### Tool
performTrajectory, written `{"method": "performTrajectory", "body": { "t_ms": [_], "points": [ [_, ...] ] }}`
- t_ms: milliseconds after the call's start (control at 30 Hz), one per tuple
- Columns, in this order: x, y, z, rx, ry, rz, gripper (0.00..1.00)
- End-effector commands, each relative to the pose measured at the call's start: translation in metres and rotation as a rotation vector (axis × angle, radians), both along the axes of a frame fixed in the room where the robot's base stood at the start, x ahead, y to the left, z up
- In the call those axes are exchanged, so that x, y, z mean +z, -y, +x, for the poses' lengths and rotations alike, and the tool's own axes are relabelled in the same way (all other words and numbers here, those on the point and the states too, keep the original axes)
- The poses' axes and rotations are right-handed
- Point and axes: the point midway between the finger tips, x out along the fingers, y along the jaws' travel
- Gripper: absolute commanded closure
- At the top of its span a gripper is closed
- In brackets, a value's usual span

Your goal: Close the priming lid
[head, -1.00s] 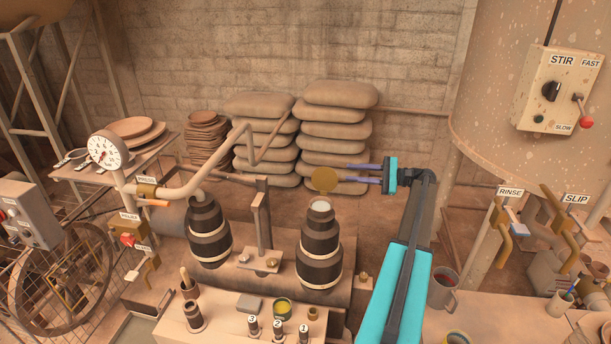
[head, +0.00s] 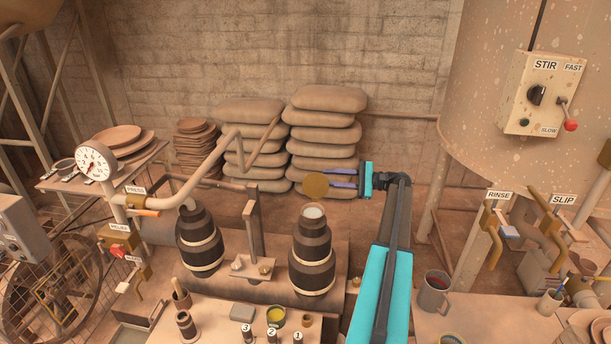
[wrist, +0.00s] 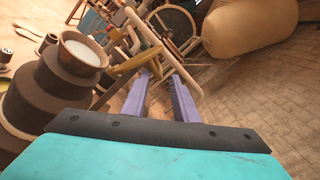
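The priming lid is a round brass disc (head: 315,186) that stands open, raised above the pale round mouth (head: 313,212) of the right dark, banded pump body (head: 312,258). In the wrist view the lid (wrist: 138,62) shows at a slant, just beyond my fingertips, beside the pump's open mouth (wrist: 84,52). My gripper (head: 335,178) comes from the right with its purple fingers beside the lid. In the wrist view the fingers (wrist: 162,82) are apart with nothing clearly between them. I cannot tell whether a fingertip touches the lid.
A second banded pump body (head: 200,243) with a bent pipe stands to the left. An upright bracket (head: 253,225) stands between the two. Stacked sacks (head: 325,140) lie behind. Small numbered bottles and pots stand on the front table, and a grey mug (head: 434,292) is right of my arm.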

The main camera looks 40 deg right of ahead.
Motion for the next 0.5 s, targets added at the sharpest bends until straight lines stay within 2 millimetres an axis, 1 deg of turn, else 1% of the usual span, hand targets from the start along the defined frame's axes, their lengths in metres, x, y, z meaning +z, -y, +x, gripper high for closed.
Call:
{"method": "performTrajectory", "body": {
  "t_ms": [33,100,500],
  "points": [
    [0.002,-0.007,0.006,0.001,-0.001,0.001,0.74],
    [0.002,-0.013,0.014,0.003,0.0,0.0,0.74],
    [0.002,-0.048,0.057,0.003,0.0,0.0,0.74]
  ]
}}
